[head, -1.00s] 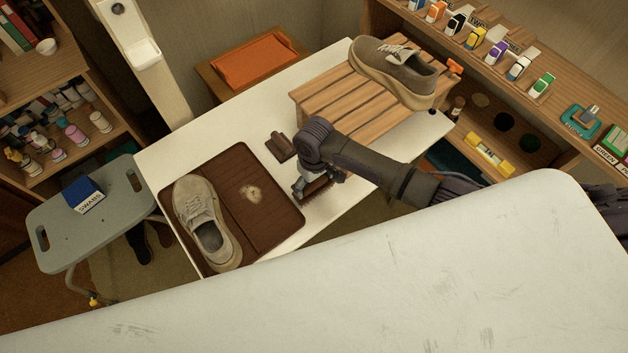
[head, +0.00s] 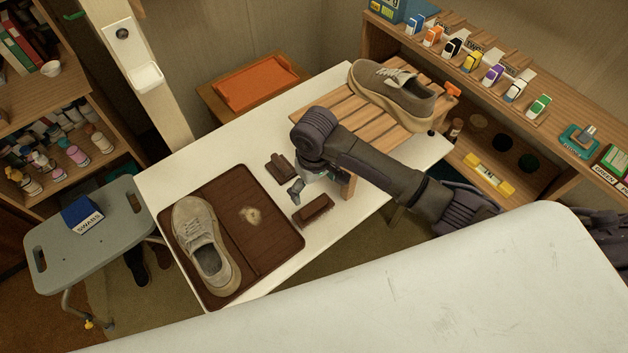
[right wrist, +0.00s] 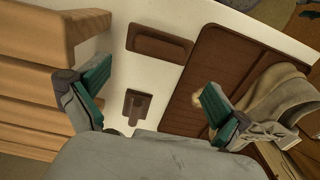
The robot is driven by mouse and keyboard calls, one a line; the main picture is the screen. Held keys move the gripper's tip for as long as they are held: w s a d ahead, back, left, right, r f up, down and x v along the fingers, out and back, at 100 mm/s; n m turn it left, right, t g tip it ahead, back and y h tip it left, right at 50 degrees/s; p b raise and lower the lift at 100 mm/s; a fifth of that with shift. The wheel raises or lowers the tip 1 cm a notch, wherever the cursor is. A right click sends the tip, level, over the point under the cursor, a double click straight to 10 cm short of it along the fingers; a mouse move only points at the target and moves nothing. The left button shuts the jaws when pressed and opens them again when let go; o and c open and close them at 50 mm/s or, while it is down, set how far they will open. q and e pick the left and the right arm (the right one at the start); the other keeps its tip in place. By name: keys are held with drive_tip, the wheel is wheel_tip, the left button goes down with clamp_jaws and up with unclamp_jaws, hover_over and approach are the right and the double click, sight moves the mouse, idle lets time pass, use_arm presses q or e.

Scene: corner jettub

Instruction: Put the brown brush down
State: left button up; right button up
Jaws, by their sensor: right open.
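The brown brush (head: 313,209) lies on the white table (head: 325,240), just right of the dark brown mat (head: 262,252). In the right wrist view the brush (right wrist: 160,44) lies apart from both fingers, toward the top of the picture. My right gripper (head: 296,190) is open and empty, close above the table beside the brush. Its two teal-padded fingers (right wrist: 153,92) stand wide apart in the right wrist view. My left gripper is not in view.
A smaller brown item (head: 279,167) lies behind the brush. A beige shoe (head: 203,238) rests on the mat, beside a pale smudge. A slatted wooden rack (head: 325,112) carries another shoe (head: 392,88).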

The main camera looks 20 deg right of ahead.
wheel_tip(320, 180, up, 2)
drive_tip(key=shift+r, duration=0.25)
idle(0.5)
